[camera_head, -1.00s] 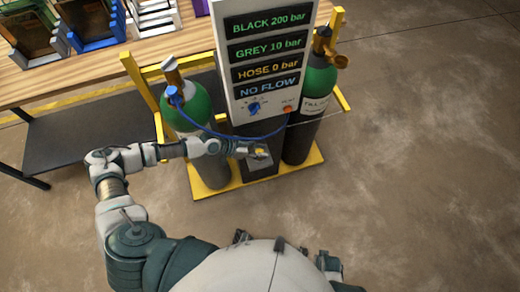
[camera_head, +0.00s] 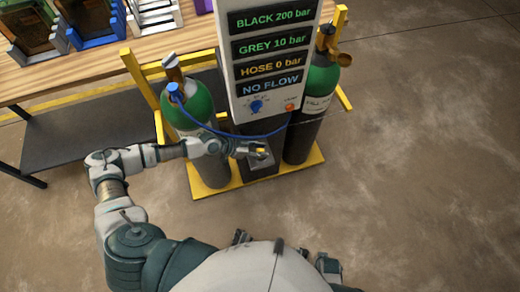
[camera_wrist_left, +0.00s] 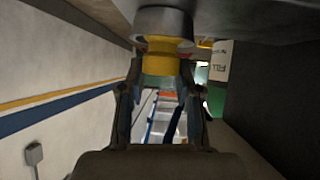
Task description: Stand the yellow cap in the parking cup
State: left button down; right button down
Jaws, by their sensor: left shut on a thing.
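The yellow cap (camera_wrist_left: 160,64) is between the fingers of my left gripper (camera_wrist_left: 158,88) in the left wrist view. The gripper is shut on it. A round grey collar (camera_wrist_left: 163,22) lies directly against the cap's far end; I cannot tell whether this is the parking cup or part of the cap. In the head view my left gripper (camera_head: 256,150) is over the dark grey box (camera_head: 263,168) between the two cylinders, with a bit of yellow showing at its tips. The parking cup cannot be made out there. My right gripper is out of view.
A green-topped cylinder (camera_head: 193,105) stands left of the box and another (camera_head: 318,82) stands right. A panel (camera_head: 268,55) with readouts hangs above, and a blue hose (camera_head: 235,137) crosses near my wrist. A wooden bench (camera_head: 85,72) is behind. The right floor is clear.

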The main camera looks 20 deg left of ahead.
pick_arm(q)
jog(key=shift+s+a+f, duration=0.15)
jog(key=shift+s+f, duration=0.25)
jog(key=shift+f, duration=0.3)
jog(key=c, duration=1)
grip_release()
jog(key=shift+o, duration=1.4)
jog(key=shift+w, duration=0.3)
jog(key=shift+r, duration=0.1)
jog(key=shift+r, duration=0.1)
